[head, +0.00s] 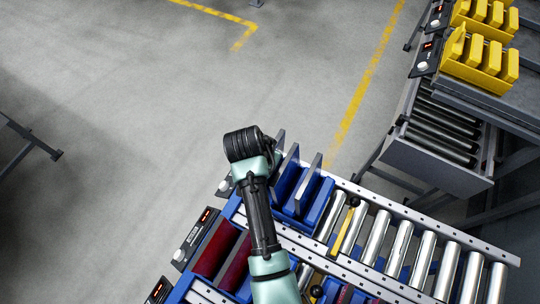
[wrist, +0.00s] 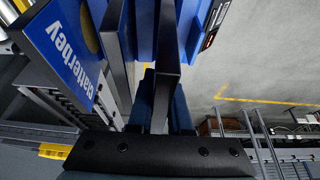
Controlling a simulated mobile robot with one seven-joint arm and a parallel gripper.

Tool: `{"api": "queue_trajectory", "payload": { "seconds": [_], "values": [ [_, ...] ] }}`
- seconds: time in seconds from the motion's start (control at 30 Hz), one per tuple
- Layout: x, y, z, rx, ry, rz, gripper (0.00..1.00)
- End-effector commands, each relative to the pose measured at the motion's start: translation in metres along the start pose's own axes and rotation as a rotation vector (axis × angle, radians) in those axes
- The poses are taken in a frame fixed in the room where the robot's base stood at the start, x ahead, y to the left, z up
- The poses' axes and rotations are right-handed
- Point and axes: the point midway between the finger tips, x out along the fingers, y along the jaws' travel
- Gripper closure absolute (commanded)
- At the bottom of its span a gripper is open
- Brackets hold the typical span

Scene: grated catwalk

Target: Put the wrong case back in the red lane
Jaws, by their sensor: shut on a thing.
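My gripper (wrist: 162,108) is shut on a thin upright case (wrist: 168,45), seen nearly edge-on in the wrist view with a dark grey edge. In the head view my arm's wrist hides the fingers. In the head view several thin blue cases (head: 309,187) stand upright in a blue holder (head: 318,208) on the far roller lane, beside my wrist.
Silver rollers (head: 400,245) run to the right, with a yellow strip (head: 347,230) and a black knob between them. Small control boxes (head: 193,238) line the left ends. Yellow bins (head: 478,60) stand on a bench at the upper right. Grey floor is open at left.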

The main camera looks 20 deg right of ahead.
Motion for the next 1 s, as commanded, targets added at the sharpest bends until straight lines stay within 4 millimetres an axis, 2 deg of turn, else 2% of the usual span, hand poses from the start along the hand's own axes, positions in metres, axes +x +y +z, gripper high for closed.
{"api": "queue_trajectory", "payload": {
  "seconds": [0.73,1.0],
  "values": [
    [0.029,0.0,0.012,0.0,0.0,0.0,1.0],
    [0.032,0.0,0.013,0.0,0.001,0.0,1.0]
  ]
}}
